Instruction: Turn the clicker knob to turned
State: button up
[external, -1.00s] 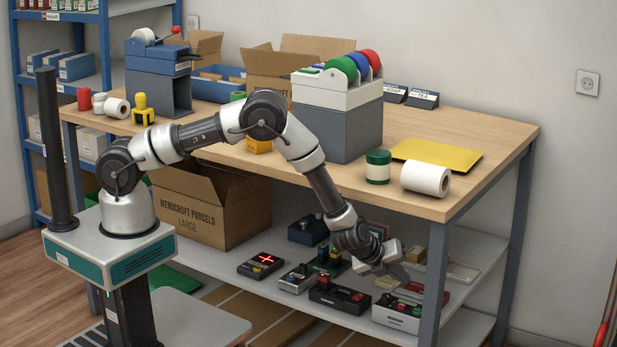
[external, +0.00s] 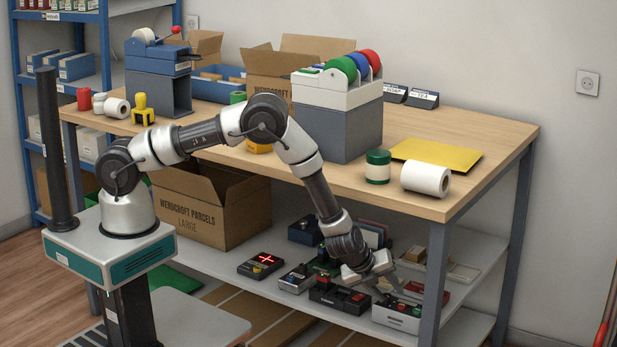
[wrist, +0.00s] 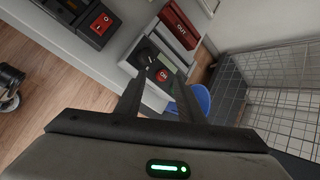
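My gripper (external: 391,287) is over the lower shelf, above a white control box (external: 385,318) near the front right table leg. In the wrist view my gripper (wrist: 158,108) has its two fingers apart with nothing between them. Beyond the fingertips, the pale box (wrist: 156,95) carries a round black knob (wrist: 147,57) with a light mark and a red button (wrist: 163,75). This knob may be the clicker knob; no label naming it is readable. The fingers look apart from the knob. In the external view the knob cannot be made out clearly.
A black box with a red rocker switch (wrist: 100,24) is beside the pale box; it also shows in the external view (external: 340,297). A red OUT tray (wrist: 180,29) lies beyond. The tabletop (external: 455,205) overhangs the shelf, and a table leg (external: 435,285) stands close to the right.

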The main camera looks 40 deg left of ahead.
jog(key=s+a+f+n+g, duration=0.3)
jog(key=s+a+f+n, duration=0.35)
jog(key=s, duration=0.45)
jog(key=s+a+f+n+g, duration=0.4)
jog(key=s+a+f+n, duration=0.3)
jog(key=s, duration=0.4)
jog(key=n+t+p, duration=0.2)
jog(key=n+t, duration=1.1)
jog(key=n, duration=0.1)
send_near(302, 265)
jog(key=shift+h, duration=0.3)
jog(key=b+x, duration=0.4)
jog(key=x, duration=0.4)
jog(key=shift+w+a+f+b, duration=0.1)
jog(key=shift+w+f+b, duration=0.05)
jog(key=shift+w+b, duration=0.2)
